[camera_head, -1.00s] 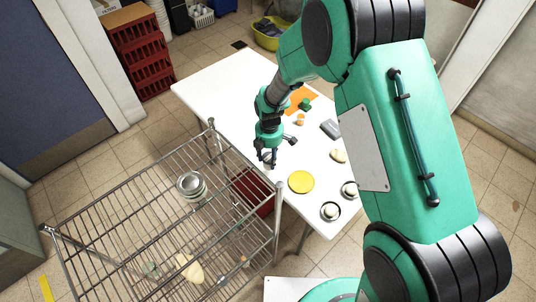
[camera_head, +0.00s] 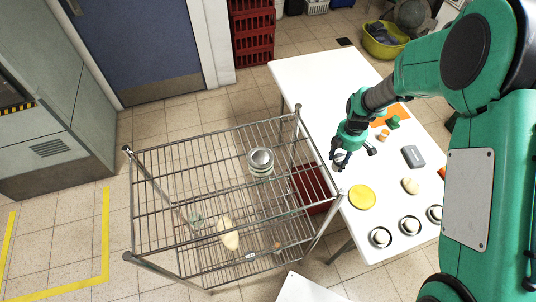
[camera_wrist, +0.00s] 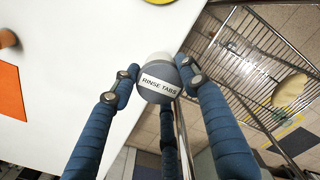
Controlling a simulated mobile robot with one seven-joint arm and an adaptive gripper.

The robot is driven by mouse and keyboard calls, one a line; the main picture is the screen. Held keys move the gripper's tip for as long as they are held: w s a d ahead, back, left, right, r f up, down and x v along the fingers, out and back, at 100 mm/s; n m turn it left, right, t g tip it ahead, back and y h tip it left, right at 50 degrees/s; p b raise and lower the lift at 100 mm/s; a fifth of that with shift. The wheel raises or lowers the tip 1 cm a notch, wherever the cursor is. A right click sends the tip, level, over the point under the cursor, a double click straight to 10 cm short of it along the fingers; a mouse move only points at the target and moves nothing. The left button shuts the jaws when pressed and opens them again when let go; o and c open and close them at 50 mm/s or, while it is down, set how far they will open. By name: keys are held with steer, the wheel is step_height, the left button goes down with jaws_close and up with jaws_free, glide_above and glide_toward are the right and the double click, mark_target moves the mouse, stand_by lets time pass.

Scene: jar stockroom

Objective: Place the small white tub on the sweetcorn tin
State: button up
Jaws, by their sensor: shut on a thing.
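My gripper (camera_head: 338,164) is over the white table's edge beside the wire rack. In the wrist view my gripper (camera_wrist: 163,82) is shut on a small tub (camera_wrist: 158,92) with a grey body, a white end and a label reading RINSE TABS. In the head view the tub is mostly hidden by the fingers; I cannot tell whether it touches the table. I cannot make out a sweetcorn tin in either view.
The table (camera_head: 310,75) holds a yellow disc (camera_head: 361,197), several dark-rimmed round items (camera_head: 380,237), a grey box (camera_head: 413,157) and an orange mat (camera_head: 399,113). The wire rack (camera_head: 190,165) holds stacked bowls (camera_head: 261,160). A red crate (camera_head: 312,190) stands between the rack and the table.

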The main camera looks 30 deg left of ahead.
step_height(320, 180, up, 38)
steer(key=s+a+r+p, duration=0.1)
steer(key=s+a+p, duration=0.45)
steer(key=s, duration=0.45)
steer(key=s+a+p, duration=0.4)
steer(key=s+p, duration=0.3)
steer(key=s, duration=0.4)
steer(key=s+d+p, duration=0.1)
steer(key=s+p, duration=0.6)
steer(key=s, duration=0.7)
steer(key=f, duration=0.5)
steer(key=shift+s+d+f, duration=0.1)
steer(key=shift+s+f, duration=0.1)
steer(key=shift+s, duration=0.1)
steer(key=w+a+f+p, duration=0.1)
steer(key=w+a+p, duration=0.1)
steer(key=w+a, duration=0.8)
steer(key=shift+w+a+f, duration=0.15)
steer(key=shift+a+f, duration=0.05)
steer(key=shift+a, duration=0.9)
